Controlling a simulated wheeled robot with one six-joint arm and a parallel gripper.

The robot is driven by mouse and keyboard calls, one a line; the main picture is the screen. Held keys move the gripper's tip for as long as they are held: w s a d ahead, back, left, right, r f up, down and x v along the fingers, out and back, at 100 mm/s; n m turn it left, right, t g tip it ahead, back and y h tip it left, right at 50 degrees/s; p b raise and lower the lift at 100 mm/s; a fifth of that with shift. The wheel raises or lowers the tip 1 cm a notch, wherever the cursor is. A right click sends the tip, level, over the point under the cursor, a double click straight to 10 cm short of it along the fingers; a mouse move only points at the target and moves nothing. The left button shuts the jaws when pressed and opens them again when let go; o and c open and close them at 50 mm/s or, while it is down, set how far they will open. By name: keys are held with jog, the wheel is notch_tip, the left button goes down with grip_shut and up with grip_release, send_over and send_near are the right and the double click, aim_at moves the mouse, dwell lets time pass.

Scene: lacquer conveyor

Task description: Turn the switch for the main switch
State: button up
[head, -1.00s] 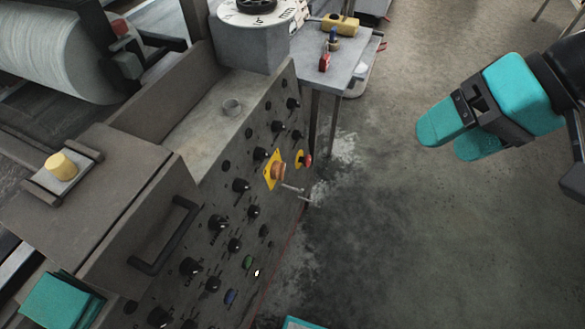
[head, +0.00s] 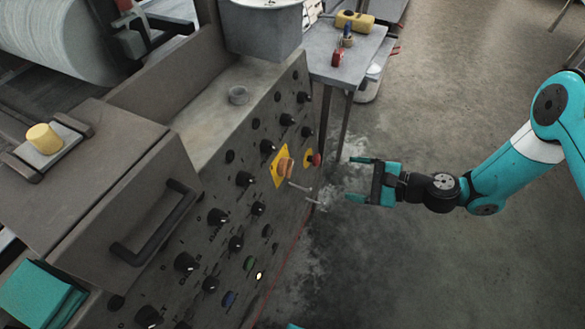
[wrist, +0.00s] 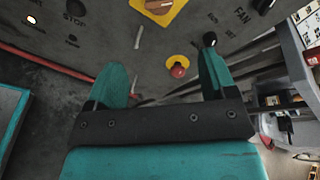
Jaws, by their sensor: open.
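The control panel (head: 225,215) has rows of black knobs. An orange-brown rotary knob (head: 286,168) on a yellow plate (head: 279,160) looks like the main switch, though no label for it is readable. It also shows at the top of the wrist view (wrist: 158,5), cut off by the edge. A red button (head: 316,159) on a yellow round base is beside it; it shows in the wrist view too (wrist: 178,71). My teal gripper (head: 357,178) is open and empty, fingers pointing at the panel, a short way right of the switch.
A grey side table (head: 345,65) holding a yellow item (head: 355,21) stands behind. A dark handle (head: 160,222) is on the left housing. The floor at right is open.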

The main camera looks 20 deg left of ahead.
aim_at(286, 168)
jog(key=x, duration=1.6)
jog(key=shift+a+f, duration=0.15)
jog(key=shift+a, duration=0.2)
jog(key=shift+c, duration=0.4)
jog(key=c, duration=0.8)
